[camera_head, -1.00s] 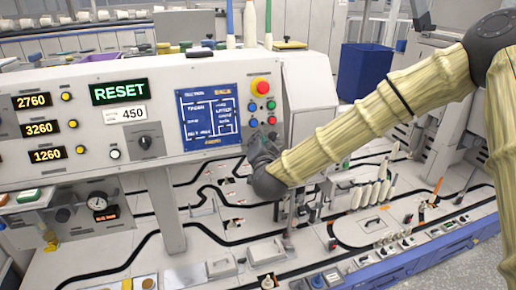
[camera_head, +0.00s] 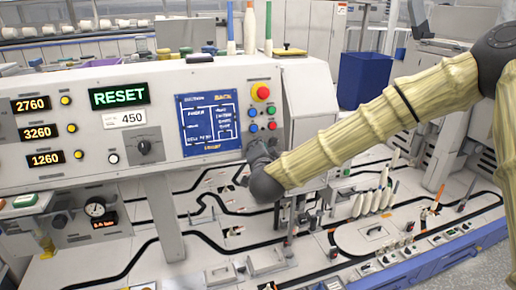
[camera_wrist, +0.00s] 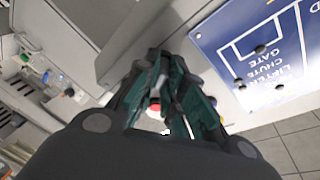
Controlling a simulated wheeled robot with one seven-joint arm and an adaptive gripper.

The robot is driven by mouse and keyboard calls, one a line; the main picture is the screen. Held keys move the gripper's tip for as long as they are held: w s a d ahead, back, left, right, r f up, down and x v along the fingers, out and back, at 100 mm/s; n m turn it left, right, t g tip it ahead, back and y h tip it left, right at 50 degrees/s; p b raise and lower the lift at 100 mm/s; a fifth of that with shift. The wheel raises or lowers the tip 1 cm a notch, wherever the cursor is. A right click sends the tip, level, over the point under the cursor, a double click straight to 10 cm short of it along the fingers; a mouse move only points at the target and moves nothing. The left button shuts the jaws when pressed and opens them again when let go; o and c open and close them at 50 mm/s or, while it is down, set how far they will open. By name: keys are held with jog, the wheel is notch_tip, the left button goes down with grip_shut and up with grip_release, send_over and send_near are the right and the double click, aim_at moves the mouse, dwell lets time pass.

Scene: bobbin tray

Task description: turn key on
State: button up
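My gripper (camera_head: 256,148) is at the front of the white control panel (camera_head: 80,165), just below and right of its blue screen (camera_head: 208,124). No key can be made out; my gripper covers that part of the panel in the head view. In the wrist view my gripper's dark green fingers (camera_wrist: 165,65) draw together close to the grey panel face. A small pale piece and a red spot (camera_wrist: 155,105) show between them; I cannot tell whether they are gripped. The blue screen shows at the right there.
Right of the screen are a red stop button (camera_head: 261,92) and several coloured buttons. A black selector knob (camera_head: 143,147) sits left of the screen, under the lit RESET display (camera_head: 119,95). A tracked work surface (camera_head: 290,250) with many small parts lies below. A blue bin (camera_head: 366,78) stands behind.

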jog(key=o, duration=0.4)
jog(key=s+d+r, duration=0.1)
jog(key=s, duration=1.1)
jog(key=shift+d+r, duration=0.15)
jog(key=shift+r, duration=0.05)
jog(key=s+d+f+n+g, duration=0.2)
jog(key=s+f+g, duration=0.15)
jog(key=f, duration=0.75)
jog(key=s+d+f+n+g, duration=0.2)
jog(key=s+f, duration=0.3)
jog(key=f, duration=0.7)
jog(key=s+d+f+n+g, duration=0.25)
jog(key=s+f, duration=0.25)
jog(key=f, duration=0.6)
jog(key=s+d+f+n+g, duration=0.1)
jog(key=s+d+f+g, duration=0.2)
jog(key=s+d+f, duration=0.2)
jog(key=s+d+f+n+g+h, duration=0.1)
jog(key=s+d+f, duration=0.4)
jog(key=s, duration=0.7)
jog(key=s+d+f+n+g, duration=0.1)
jog(key=s+d+f+g, duration=0.3)
jog(key=s+f, duration=0.3)
jog(key=shift+s+d+f+n+g+h, duration=0.25)
jog(key=shift+s+d+n+h, duration=0.2)
jog(key=shift+s, duration=0.75)
